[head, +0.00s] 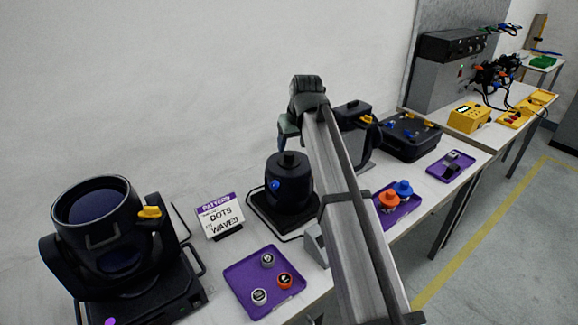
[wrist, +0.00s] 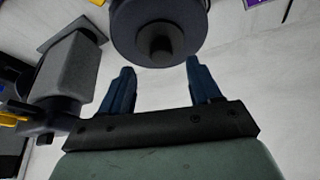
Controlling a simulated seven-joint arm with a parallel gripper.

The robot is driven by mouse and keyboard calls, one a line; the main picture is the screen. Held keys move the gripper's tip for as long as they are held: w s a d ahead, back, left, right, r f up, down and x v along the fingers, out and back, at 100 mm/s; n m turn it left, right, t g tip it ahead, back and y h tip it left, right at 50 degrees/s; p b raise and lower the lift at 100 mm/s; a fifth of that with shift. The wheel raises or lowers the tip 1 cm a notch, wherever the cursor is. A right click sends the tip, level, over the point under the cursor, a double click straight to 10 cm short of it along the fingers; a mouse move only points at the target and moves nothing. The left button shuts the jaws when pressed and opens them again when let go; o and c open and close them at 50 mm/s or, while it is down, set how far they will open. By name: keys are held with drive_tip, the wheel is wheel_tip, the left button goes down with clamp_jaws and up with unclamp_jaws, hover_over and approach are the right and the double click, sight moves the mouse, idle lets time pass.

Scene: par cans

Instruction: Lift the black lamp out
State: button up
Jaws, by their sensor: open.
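A black rounded body (head: 289,183) with a short stub on top and a blue knob on its side stands on a black base, mid-table in the head view. It looks like the black lamp, though I cannot be sure whether the stub or the whole body is the lamp. In the wrist view the round body (wrist: 185,22) and its stub (wrist: 158,46) show at the top centre, beyond my fingertips. My gripper (head: 283,140) is above it, fingers pointing down, open and empty. It also shows in the wrist view (wrist: 160,78), with nothing between the fingers.
A purple tray (head: 240,275) holds small round parts in front. Another black fixture (head: 350,115) stands close right of my gripper, with a black case (head: 410,140) beyond.

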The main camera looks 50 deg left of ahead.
sight(289, 154)
drive_tip(key=shift+x, duration=2.65)
drive_tip(key=shift+s, duration=0.1)
clamp_jaws()
